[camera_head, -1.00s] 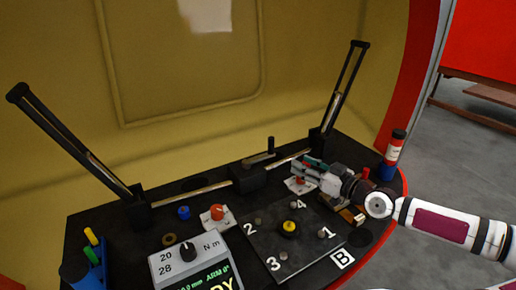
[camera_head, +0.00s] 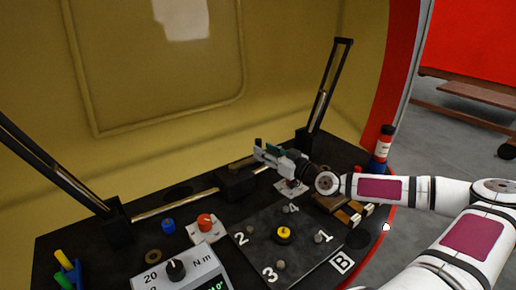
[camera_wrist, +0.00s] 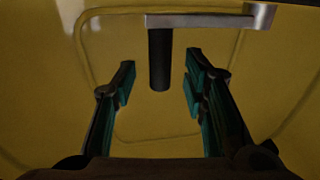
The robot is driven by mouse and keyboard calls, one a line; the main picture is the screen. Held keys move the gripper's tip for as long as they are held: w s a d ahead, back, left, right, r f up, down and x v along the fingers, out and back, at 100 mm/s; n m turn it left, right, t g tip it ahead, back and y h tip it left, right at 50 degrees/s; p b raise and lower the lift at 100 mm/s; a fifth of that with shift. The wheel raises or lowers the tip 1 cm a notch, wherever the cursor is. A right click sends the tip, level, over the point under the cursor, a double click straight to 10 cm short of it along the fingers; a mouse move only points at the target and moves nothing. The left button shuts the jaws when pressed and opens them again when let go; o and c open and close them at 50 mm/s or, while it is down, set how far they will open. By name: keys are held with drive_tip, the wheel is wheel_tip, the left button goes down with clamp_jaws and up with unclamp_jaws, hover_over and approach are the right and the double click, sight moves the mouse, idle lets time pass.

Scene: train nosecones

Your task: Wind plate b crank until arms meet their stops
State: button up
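The crank stands on a black gearbox (camera_head: 237,183) at the back of the dark deck, its upright black handle (camera_head: 258,144) close to my gripper (camera_head: 262,153). In the wrist view, a silver crank arm (camera_wrist: 200,20) carries the black handle (camera_wrist: 160,62), which shows between my open fingers (camera_wrist: 158,80) with space on both sides. Two slim black arms, left (camera_head: 55,160) and right (camera_head: 328,90), stand tilted up at either side, joined to the gearbox by rods. Plate B (camera_head: 310,262) lies flat in front, with a yellow-topped knob (camera_head: 284,233) and numbered bolts.
A grey torque unit (camera_head: 190,275) stands at the front left. Red (camera_head: 205,222) and blue (camera_head: 168,225) knobs are near it. A red-and-white bottle (camera_head: 384,143) stands at the right edge. The yellow wall (camera_head: 150,90) rises behind the deck.

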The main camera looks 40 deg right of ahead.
drive_tip(key=shift+w+a, duration=0.15)
drive_tip(key=shift+w, duration=0.85)
drive_tip(key=shift+w+a, duration=0.15)
drive_tip(key=shift+w, duration=0.8)
drive_tip(key=shift+c, duration=0.6)
clamp_jaws()
